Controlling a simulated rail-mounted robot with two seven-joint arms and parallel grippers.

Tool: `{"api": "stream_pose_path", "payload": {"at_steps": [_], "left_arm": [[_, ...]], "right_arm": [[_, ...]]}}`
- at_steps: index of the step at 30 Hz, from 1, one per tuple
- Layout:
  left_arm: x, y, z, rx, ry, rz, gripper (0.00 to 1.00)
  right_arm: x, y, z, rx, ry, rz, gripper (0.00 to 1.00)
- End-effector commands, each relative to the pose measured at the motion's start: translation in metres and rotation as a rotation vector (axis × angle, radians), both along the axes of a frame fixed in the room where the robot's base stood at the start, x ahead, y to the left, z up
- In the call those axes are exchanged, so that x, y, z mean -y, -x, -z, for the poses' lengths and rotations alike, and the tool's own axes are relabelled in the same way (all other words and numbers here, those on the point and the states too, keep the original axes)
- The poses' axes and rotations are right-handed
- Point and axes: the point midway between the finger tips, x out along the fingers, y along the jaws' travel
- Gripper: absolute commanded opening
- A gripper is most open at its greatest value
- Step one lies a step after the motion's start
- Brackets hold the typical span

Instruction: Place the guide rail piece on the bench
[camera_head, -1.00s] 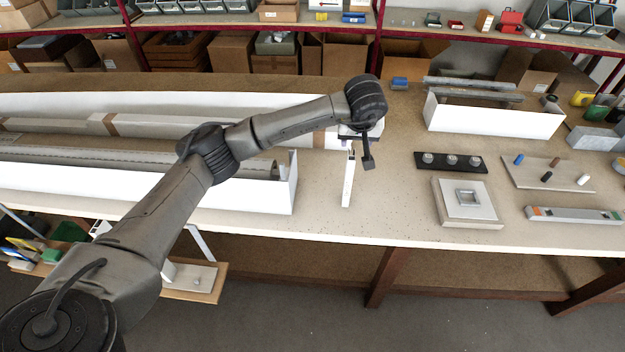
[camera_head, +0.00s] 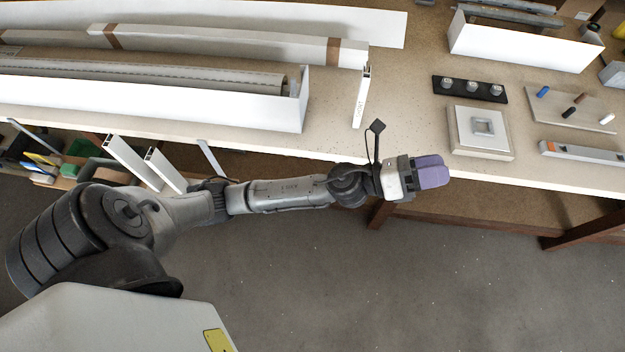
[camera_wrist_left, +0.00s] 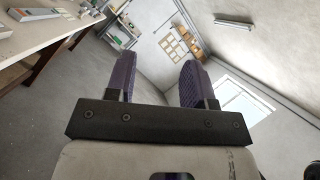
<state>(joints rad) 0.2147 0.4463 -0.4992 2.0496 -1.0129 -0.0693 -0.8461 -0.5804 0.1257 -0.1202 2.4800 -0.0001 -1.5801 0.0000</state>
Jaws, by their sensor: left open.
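A short white guide rail piece (camera_head: 361,97) rests on the bench (camera_head: 400,110) in the head view, right of the long white box. Its dark slotted end faces up and away. My left gripper (camera_head: 432,171), with purple fingers, is in front of the bench's front edge, below and right of the piece and apart from it. In the left wrist view its two fingers (camera_wrist_left: 158,78) are spread with nothing between them. My right gripper is not in view.
A white box (camera_head: 250,112) with long grey profiles lies at left, with wrapped white lengths (camera_head: 230,44) behind. A black strip with knobs (camera_head: 470,89), a square plate (camera_head: 480,132) and a pegged board (camera_head: 570,108) lie at right. White profiles (camera_head: 133,160) stand below the bench.

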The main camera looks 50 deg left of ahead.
Motion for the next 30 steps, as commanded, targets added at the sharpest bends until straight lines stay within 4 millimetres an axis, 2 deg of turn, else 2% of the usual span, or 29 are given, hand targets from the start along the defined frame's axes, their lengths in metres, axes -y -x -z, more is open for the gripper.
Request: {"api": "stream_pose_path", "payload": {"at_steps": [1, 5, 8, 9, 11, 12, 15, 18, 22, 25, 30], "left_arm": [[-0.016, 0.007, 0.014, -0.145, 0.19, -0.058, 0.49], [-0.064, 0.029, 0.066, -0.529, 0.684, -0.244, 0.49], [-0.092, 0.064, 0.119, -0.812, 1.031, -0.414, 0.49], [-0.1, 0.082, 0.14, -0.916, 1.156, -0.487, 0.49], [-0.108, 0.112, 0.169, -1.06, 1.326, -0.598, 0.49], [-0.111, 0.133, 0.185, -1.147, 1.428, -0.675, 0.49], [-0.113, 0.185, 0.216, -1.329, 1.628, -0.858, 0.49], [-0.11, 0.229, 0.234, -1.459, 1.766, -1.018, 0.49], [-0.106, 0.267, 0.243, -1.561, 1.863, -1.164, 0.49], [-0.105, 0.282, 0.245, -1.598, 1.897, -1.223, 0.49], [-0.104, 0.288, 0.246, -1.613, 1.91, -1.25, 0.49]], "right_arm": [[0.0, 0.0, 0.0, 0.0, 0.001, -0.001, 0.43], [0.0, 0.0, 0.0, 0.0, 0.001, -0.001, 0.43], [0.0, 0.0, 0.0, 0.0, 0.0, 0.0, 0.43], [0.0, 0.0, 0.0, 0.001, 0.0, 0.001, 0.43], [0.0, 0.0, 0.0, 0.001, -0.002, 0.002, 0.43], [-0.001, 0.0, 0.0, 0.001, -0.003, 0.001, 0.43], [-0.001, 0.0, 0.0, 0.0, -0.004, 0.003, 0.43], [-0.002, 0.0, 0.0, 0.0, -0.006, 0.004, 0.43], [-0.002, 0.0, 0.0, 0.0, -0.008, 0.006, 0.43], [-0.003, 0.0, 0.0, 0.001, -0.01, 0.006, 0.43], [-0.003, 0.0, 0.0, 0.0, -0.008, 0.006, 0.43]]}}
